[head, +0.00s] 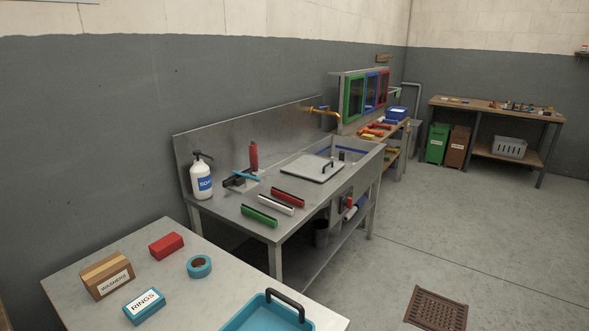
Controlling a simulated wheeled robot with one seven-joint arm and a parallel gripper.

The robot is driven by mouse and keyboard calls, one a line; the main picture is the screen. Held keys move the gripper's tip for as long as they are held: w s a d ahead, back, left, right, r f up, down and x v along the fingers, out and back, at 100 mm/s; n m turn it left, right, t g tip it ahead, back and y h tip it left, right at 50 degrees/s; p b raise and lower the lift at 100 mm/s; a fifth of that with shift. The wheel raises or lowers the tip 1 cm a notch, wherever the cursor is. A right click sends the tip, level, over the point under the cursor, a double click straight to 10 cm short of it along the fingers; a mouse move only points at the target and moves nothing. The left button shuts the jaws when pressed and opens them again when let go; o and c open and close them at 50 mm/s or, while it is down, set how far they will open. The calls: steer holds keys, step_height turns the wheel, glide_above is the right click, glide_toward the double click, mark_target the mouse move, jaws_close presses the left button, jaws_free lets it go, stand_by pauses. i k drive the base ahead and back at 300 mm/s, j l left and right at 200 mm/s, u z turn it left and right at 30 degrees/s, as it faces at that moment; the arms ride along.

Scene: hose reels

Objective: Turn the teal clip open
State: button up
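A thin teal bar (247,176) lies across a small dark fixture (234,182) on the steel sink counter, beside an upright red handle (254,156). It may be the teal clip, but it is too small to tell whether it is shut or turned open. My gripper is not in view.
On the steel counter (228,207) stand a soap bottle (201,182), green (259,215), white and red bars, and a lidded sink (312,168). The near table (215,300) holds a teal tape roll (199,266), boxes and a teal tray (262,317). Floor at right is clear around a drain grate (437,308).

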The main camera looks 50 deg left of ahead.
mark_target(245, 175)
steer(key=i+u, duration=0.25)
steer(key=i, duration=0.35)
steer(key=i+u, duration=0.2)
steer(key=i, duration=0.4)
steer(key=i+l+u, duration=0.25)
steer(key=i, duration=0.3)
steer(key=i+j+u, duration=0.2)
steer(key=i+u, duration=0.25)
steer(key=i, duration=0.15)
steer(key=i+u, duration=0.45)
steer(key=i, duration=0.15)
steer(key=i+l+u, duration=0.25)
steer(key=i+u, duration=0.2)
steer(key=i, duration=0.15)
steer(key=i+u, duration=0.1)
steer(key=u, duration=0.65)
steer(key=i+l+u, duration=0.1)
steer(key=u, duration=0.25)
